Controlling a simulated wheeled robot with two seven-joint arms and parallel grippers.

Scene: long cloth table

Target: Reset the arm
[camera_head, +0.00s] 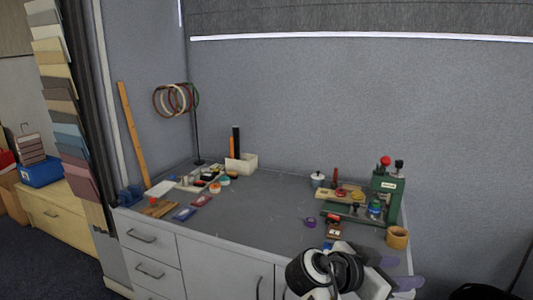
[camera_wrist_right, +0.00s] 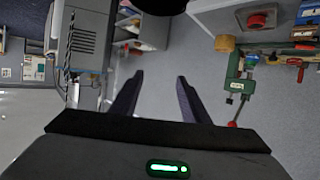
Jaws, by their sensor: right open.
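My right gripper (camera_head: 417,268) shows at the lower right of the head view, in front of the table's front right edge. Its two dark purple fingers stand apart with nothing between them. The right wrist view also shows the open, empty fingers (camera_wrist_right: 160,78) over grey floor. My right arm comes in from the bottom of the head view and hides part of the table front. My left arm and gripper are not in view.
The grey table (camera_head: 270,200) carries a green press (camera_head: 388,195), a tan tape roll (camera_head: 397,238), a white box (camera_head: 241,163) and a stand with coloured rings (camera_head: 176,99). The middle of the tabletop is mostly clear. A grey wall stands behind.

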